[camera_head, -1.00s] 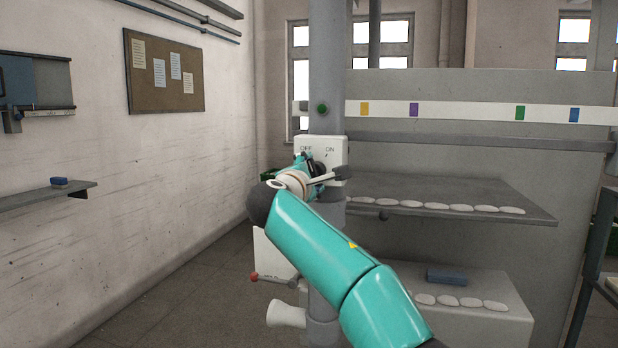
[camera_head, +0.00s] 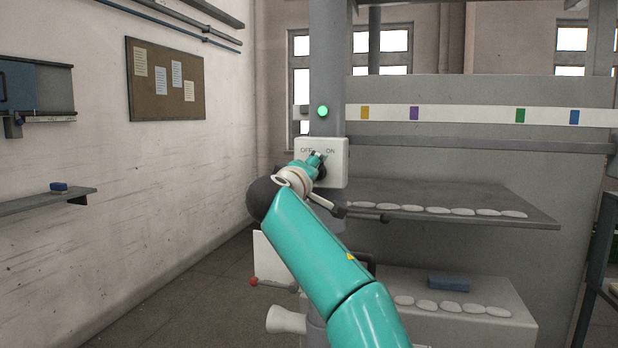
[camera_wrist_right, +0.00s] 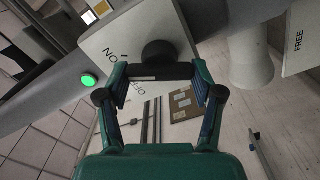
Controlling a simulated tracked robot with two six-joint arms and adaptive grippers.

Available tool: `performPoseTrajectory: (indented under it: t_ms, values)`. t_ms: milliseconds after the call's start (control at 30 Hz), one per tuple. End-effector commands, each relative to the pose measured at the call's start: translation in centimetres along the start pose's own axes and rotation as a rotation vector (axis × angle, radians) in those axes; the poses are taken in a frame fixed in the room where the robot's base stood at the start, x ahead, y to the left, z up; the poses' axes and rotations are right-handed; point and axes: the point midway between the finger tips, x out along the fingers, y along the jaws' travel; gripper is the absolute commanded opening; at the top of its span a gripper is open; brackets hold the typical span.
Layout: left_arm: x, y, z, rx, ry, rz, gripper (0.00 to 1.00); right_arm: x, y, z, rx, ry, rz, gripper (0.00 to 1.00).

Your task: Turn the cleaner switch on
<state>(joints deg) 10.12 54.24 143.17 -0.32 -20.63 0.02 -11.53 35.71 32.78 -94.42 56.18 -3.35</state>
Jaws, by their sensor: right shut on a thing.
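The cleaner switch is on a pale plate (camera_head: 335,178) marked OFF on the left and ON on the right, fixed to a grey column. In the right wrist view its dark round knob (camera_wrist_right: 158,52) stands on the plate (camera_wrist_right: 110,38), with a dark bar (camera_wrist_right: 160,72) between my fingertips. My right gripper (camera_head: 318,158) is at the plate, shut on the switch handle; it also shows in the wrist view (camera_wrist_right: 160,76). The gripper partly hides the handle in the head view. A green lamp (camera_head: 322,111) above the plate glows brightly. My left gripper is not in view.
Grey shelf (camera_head: 470,195) with several white pads extends right of the column. A lower ledge holds a blue block (camera_head: 448,284). A red-tipped lever (camera_head: 254,281) and a pale cone (camera_head: 286,319) are below. Floor at left is clear.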

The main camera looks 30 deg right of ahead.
Motion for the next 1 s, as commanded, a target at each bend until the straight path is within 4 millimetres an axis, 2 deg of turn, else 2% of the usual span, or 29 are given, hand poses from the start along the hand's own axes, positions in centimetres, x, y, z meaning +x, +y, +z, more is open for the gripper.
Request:
performPoseTrajectory:
  t_ms: [33, 700, 733, 867, 1000]
  values:
    - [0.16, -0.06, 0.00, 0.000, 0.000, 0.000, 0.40, 0.14, -0.68, 0.25, 0.017, -0.010, -0.010, 0.32]
    - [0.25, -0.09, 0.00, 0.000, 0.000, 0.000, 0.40, 0.14, -0.73, 0.19, 0.085, -0.010, -0.011, 0.32]
    - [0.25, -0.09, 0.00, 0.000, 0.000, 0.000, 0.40, 0.14, -0.73, 0.19, 0.084, -0.010, -0.011, 0.71]
    - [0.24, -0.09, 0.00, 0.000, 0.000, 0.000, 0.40, 0.11, -0.61, 0.14, 0.084, -0.008, -0.009, 0.92]
    - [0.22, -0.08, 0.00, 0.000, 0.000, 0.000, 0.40, 0.06, -0.41, 0.08, 0.085, -0.006, -0.006, 0.92]
